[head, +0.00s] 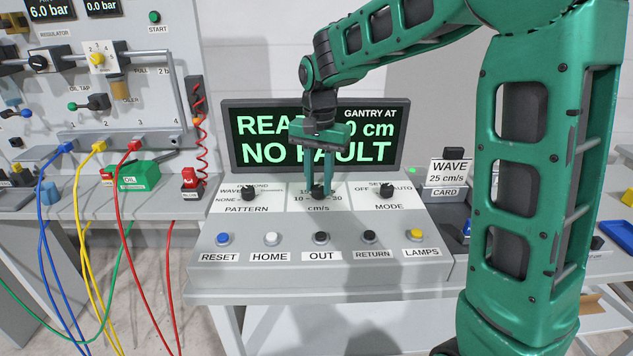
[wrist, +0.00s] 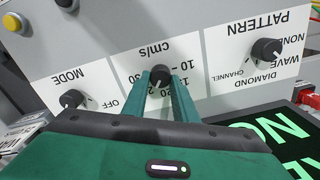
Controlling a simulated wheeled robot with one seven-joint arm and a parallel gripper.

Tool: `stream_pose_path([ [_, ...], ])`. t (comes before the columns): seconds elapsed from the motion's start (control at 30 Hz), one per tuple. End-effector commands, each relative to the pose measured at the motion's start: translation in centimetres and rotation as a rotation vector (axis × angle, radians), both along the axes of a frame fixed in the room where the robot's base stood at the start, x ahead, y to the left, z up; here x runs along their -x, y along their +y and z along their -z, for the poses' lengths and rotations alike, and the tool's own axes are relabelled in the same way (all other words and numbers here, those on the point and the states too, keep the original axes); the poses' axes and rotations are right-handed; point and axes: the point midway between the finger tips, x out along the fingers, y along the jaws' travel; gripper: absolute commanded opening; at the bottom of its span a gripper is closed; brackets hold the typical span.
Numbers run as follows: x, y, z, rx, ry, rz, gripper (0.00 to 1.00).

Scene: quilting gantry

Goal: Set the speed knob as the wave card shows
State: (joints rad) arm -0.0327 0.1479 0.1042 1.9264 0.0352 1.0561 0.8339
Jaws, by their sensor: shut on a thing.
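The speed knob (head: 318,191) is a small black knob above the "cm/s" label, in the middle of the console's upper panel. My gripper (head: 317,186) points down from above with its two green fingers shut on the knob, one on each side. In the wrist view the picture is upside down, and the knob (wrist: 160,76) sits between the fingertips (wrist: 162,82). The numbers 10 and 30 show beside it; others are partly covered, and I cannot tell where its pointer is. The wave card (head: 449,172) stands right of the console and reads "WAVE 25 cm/s".
The PATTERN knob (head: 248,193) is left of the speed knob and the MODE knob (head: 387,190) right of it. Several push buttons line the console front (head: 320,265). The display (head: 250,150) behind reads "NO FAULT" and is partly hidden by my arm.

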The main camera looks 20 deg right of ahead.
Motion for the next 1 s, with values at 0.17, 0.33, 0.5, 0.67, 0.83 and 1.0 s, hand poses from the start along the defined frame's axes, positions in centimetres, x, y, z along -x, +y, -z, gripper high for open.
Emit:
stream_pose_path([
  [0.17,-0.33,0.05,-0.24,-0.001,-0.012,0.067,0.03],
  [0.33,-0.32,0.09,-0.24,-0.003,-0.012,0.099,0.03],
  [0.5,-0.32,0.12,-0.24,-0.003,-0.012,0.108,0.03],
  [0.67,-0.31,0.14,-0.24,-0.003,-0.012,0.107,0.03],
  [0.83,-0.31,0.15,-0.24,-0.003,-0.012,0.106,0.35],
  [1.0,-0.16,0.09,-0.15,-0.002,-0.007,0.107,0.44],
])
